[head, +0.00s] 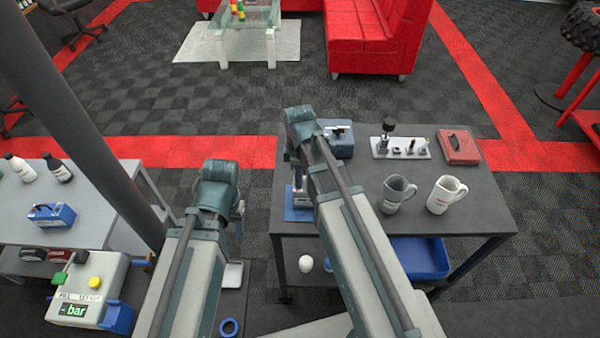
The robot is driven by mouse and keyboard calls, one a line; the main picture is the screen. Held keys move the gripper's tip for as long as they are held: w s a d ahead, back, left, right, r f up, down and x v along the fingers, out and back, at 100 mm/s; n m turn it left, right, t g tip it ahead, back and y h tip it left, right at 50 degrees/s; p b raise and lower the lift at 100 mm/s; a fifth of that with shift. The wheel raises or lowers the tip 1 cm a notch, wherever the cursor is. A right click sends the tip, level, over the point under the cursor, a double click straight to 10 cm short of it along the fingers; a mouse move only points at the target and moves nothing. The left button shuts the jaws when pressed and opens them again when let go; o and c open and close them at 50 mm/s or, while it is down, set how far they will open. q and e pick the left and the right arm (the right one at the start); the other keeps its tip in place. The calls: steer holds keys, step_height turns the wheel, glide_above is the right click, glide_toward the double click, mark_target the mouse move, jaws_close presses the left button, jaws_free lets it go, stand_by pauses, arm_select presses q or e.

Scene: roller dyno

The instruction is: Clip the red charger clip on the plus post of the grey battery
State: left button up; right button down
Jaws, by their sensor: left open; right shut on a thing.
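The grey battery (338,141), a blue-grey box with a dark handle, stands at the back left of the dark table on the right. Its posts are too small to tell apart. My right gripper (297,174) points down over the table's left edge, left of the battery and apart from it. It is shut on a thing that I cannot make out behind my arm. I cannot pick out the red charger clip. My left gripper (239,222) is open and hangs low between the two tables, left of the dark table.
A blue-based device (299,214) sits at the table's left edge. A metal fixture (401,148), a red box (459,147), a grey mug (397,194) and a white mug (444,195) stand right of the battery. A blue battery-like box (51,216) is on the left table.

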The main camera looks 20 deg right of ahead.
stand_by(0.3)
steer(key=c, duration=0.6)
jaws_free()
steer(key=shift+r, duration=0.1)
step_height(320, 180, up, 14)
steer(key=p, duration=1.4)
steer(key=s+a+f+m+b, duration=0.3)
steer(key=s+a+m, duration=0.2)
steer(key=s, duration=0.2)
steer(key=s+a+f+m+h+b, duration=0.1)
steer(key=s+a+f+m+b, duration=0.2)
steer(key=s+a+m, duration=0.2)
steer(key=shift+s+a, duration=0.25)
steer(key=shift+s, duration=0.95)
